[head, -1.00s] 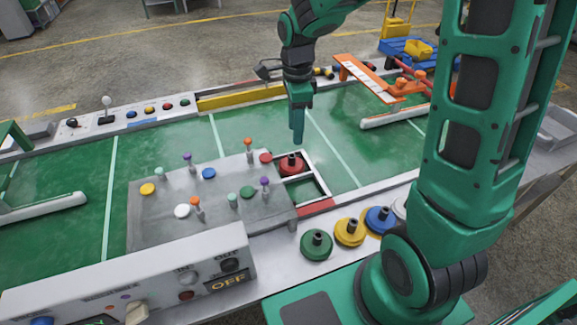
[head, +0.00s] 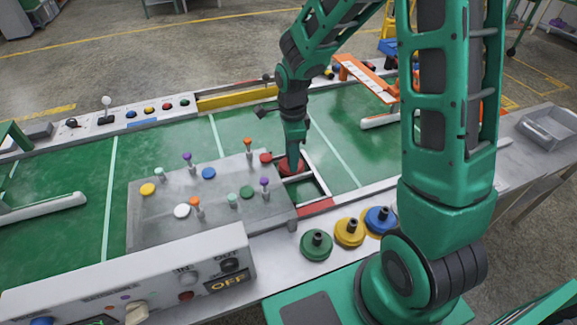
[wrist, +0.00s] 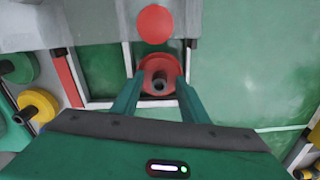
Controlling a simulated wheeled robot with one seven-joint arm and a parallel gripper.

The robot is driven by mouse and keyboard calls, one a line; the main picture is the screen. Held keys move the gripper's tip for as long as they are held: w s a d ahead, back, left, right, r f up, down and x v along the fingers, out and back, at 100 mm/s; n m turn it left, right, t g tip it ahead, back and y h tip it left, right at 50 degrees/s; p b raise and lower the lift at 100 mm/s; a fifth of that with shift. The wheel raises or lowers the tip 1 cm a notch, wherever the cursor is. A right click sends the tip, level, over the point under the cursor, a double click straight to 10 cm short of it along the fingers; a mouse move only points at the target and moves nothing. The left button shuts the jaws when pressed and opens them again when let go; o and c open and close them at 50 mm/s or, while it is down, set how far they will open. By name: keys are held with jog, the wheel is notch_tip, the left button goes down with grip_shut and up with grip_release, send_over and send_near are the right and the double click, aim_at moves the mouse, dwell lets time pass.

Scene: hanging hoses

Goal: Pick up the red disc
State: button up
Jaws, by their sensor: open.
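The red disc (head: 287,170) with a dark knob sits in a white-framed slot at the right end of the grey panel, partly hidden behind my gripper in the head view. In the wrist view the red disc (wrist: 160,73) shows between my finger tips, its dark knob (wrist: 159,86) pointing up. My gripper (head: 292,166) is down at the disc, and in the wrist view its two fingers (wrist: 160,92) are apart on either side of the knob. I cannot tell whether the fingers touch the disc.
A flat red button (wrist: 155,24) lies just beyond the disc on the grey panel (head: 150,225). Green (head: 316,245), yellow (head: 349,232) and blue (head: 380,220) knobbed discs stand on the front ledge. Pegs rise from the panel.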

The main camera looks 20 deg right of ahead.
grip_shut()
